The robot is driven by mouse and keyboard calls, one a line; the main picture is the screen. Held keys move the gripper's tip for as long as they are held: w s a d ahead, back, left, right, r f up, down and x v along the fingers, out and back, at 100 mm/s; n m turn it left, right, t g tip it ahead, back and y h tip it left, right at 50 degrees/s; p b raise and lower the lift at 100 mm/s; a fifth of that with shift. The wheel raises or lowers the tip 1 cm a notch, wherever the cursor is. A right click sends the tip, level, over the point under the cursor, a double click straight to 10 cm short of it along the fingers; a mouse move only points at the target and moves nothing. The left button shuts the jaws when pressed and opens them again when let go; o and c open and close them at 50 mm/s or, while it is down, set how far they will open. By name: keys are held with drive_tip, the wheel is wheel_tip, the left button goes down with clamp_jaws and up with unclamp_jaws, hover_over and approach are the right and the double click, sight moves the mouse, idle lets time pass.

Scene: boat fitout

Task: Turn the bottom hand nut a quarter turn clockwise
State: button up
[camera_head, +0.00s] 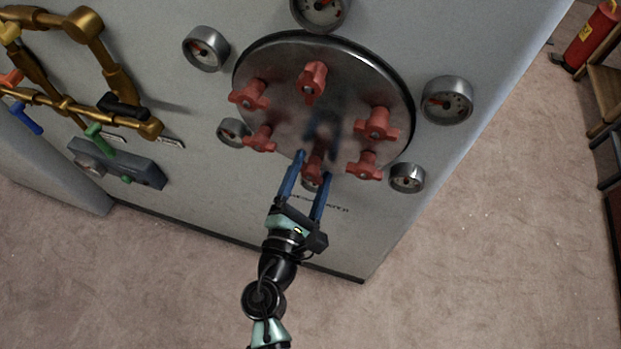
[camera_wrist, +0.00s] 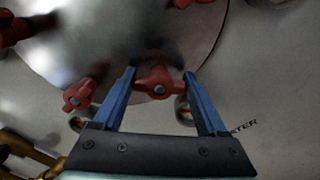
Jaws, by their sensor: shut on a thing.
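The bottom hand nut (camera_head: 313,166) is a red lobed knob at the lower edge of a round metal cover (camera_head: 290,60) on a grey cabinet. In the wrist view the bottom hand nut (camera_wrist: 158,88) sits between two blue fingers, its side lobes reaching to them. My gripper (camera_head: 314,164) comes from below and is shut on this nut, one finger on each side; its fingers also frame the nut in the wrist view (camera_wrist: 160,80). The far side of the nut is hidden in the head view.
Other red hand nuts ring the cover, the nearest at lower right (camera_head: 365,165) and lower left (camera_head: 261,138). Several round gauges surround it, one at right (camera_head: 447,100). Brass pipes with coloured handles (camera_head: 95,130) are at left. The floor at right is mostly clear.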

drive_tip(key=m+b, duration=0.1)
drive_tip(key=m, duration=0.1)
drive_tip(key=m+b, duration=0.1)
drive_tip(key=b, duration=0.1)
drive_tip(key=m+b, duration=0.1)
drive_tip(key=m, duration=0.1)
drive_tip(key=shift+f+m+b, duration=0.3)
drive_tip(key=shift+f+b, duration=0.05)
drive_tip(key=shift+r+m+b, duration=0.1)
drive_tip(key=shift+m+b, duration=1.5)
drive_tip(key=shift+m, duration=0.4)
drive_tip(key=o, duration=1.3)
drive_tip(key=shift+s, duration=0.1)
drive_tip(key=b+v, duration=0.2)
drive_tip(key=v, duration=1)
drive_tip(key=shift+s+b, duration=0.35)
drive_tip(key=shift+s, duration=0.05)
drive_tip(key=shift+a+r, duration=0.1)
